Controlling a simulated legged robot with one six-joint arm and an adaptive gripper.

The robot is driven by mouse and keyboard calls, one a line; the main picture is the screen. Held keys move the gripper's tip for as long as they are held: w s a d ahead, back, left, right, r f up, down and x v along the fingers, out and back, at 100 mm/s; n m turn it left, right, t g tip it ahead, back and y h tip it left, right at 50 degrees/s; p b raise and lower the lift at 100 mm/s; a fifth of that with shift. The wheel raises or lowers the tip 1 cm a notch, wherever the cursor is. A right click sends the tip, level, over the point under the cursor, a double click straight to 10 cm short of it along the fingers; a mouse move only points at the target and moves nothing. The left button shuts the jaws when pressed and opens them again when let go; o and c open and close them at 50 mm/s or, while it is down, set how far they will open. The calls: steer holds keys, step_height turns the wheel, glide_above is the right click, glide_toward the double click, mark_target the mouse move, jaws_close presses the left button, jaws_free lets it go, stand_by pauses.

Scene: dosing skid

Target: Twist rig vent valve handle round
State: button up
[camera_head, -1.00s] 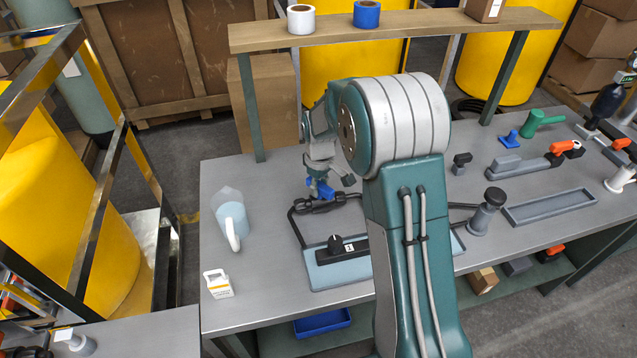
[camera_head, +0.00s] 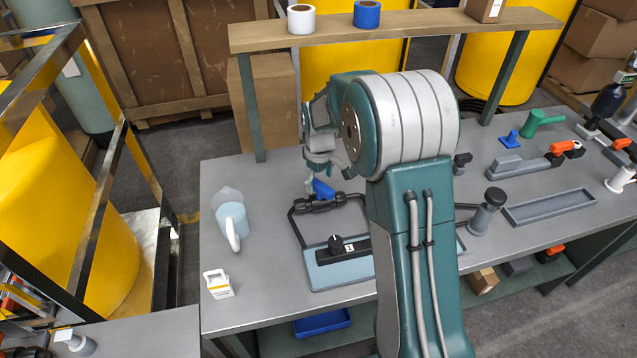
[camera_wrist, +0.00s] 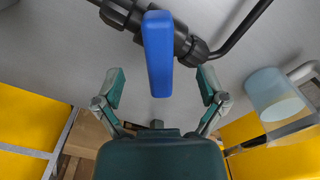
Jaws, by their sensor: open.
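The vent valve's blue lever handle (camera_wrist: 158,55) stands out in the middle of the wrist view. It sits on a dark valve body (camera_wrist: 192,45) with a black pipe running off at both sides. In the head view the blue handle (camera_head: 323,188) shows above the dark pipe loop (camera_head: 300,214) on the bench. My gripper (camera_wrist: 160,88) is open, with one finger on each side of the handle's free end. No contact shows between the fingers and the handle. In the head view my gripper (camera_head: 314,170) is just above the handle and partly hidden by my own arm.
A blue-grey panel (camera_head: 330,275) with a black knob lies before the pipe loop. A wooden shelf (camera_head: 440,24) spans the back.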

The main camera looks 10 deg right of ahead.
steer(key=shift+r, duration=2.6)
steer(key=c, duration=0.3)
step_height(320, 180, up, 2)
steer(key=shift+r, duration=0.15)
steer(key=shift+f, duration=4.8)
jaws_close()
steer(key=m, duration=0.6)
steer(key=shift+o, duration=1.5)
jaws_free()
steer(key=shift+m, duration=0.4)
